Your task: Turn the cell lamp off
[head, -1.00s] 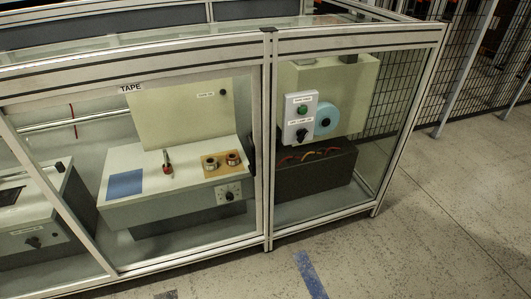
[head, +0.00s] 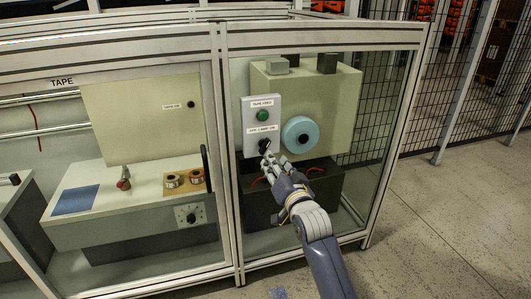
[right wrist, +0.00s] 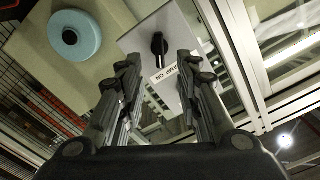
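The lamp switch is a black rotary knob (head: 264,146) on a white control box (head: 249,113), below a small label that seems to read "OFF LAMP ON". The knob (right wrist: 159,43) also shows in the right wrist view, where the picture is upside down. My right gripper (head: 274,161) reaches up to the box from below. In the right wrist view my right gripper (right wrist: 158,65) is open, its fingers on either side of the line to the knob. The knob is just beyond the fingertips; I cannot tell whether they touch it. My left gripper is not in view.
A green button (head: 262,116) sits above the knob. A blue disc (head: 300,134) is close on the right. A dark bin (head: 328,187) is below. Frame posts (head: 229,160) border the bay on the left. Open floor (head: 440,230) lies to the right.

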